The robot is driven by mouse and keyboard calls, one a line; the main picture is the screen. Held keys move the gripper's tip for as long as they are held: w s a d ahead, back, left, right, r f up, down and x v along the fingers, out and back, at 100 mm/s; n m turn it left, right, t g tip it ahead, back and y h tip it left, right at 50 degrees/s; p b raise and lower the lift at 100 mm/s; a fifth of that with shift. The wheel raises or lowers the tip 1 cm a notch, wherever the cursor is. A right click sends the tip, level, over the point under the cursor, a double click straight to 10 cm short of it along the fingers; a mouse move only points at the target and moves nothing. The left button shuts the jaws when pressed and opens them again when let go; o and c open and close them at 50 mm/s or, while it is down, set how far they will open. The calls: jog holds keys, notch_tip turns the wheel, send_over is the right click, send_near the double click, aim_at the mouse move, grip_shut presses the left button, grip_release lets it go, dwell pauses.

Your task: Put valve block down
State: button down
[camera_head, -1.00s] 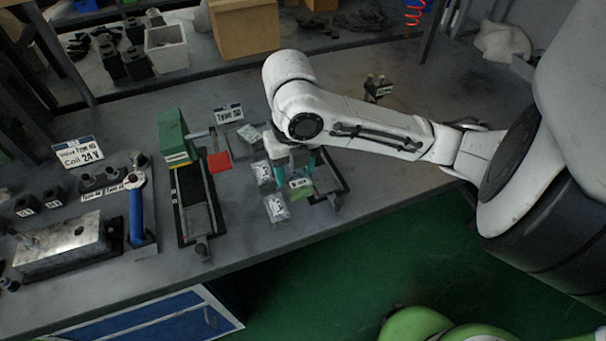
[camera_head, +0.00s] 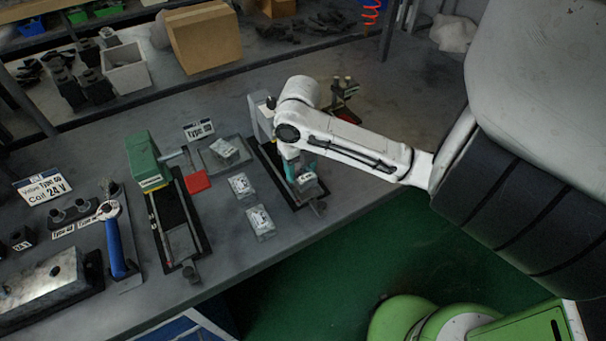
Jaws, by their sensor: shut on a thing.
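My gripper (camera_head: 300,172) has teal fingers and points down over the right-hand black fixture (camera_head: 281,188) on the grey workbench. It is shut on a small grey valve block (camera_head: 307,183) with a pale label. The block is at the front part of this fixture; I cannot tell whether it touches it. Two similar valve blocks, one (camera_head: 240,186) behind the other (camera_head: 261,222), lie on the bench left of the fixture. Another block (camera_head: 224,148) lies in a shallow tray behind them.
A green-topped press (camera_head: 142,158) on a black base (camera_head: 178,228) stands left, beside a red square (camera_head: 197,181). A small stand (camera_head: 345,92) is behind my arm.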

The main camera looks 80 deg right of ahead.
aim_at(303, 167)
jog(key=f, duration=0.2)
jog(key=d+f+p, duration=0.1)
jog(key=shift+s+f, duration=0.2)
jog(key=shift+s, duration=0.05)
jog(key=shift+a+f, duration=0.1)
jog(key=shift+f, duration=0.4)
jog(key=shift+c, duration=2.1)
grip_release()
notch_tip(303, 167, up, 12)
jog(key=shift+r+b, duration=0.1)
jog(key=shift+b, duration=0.4)
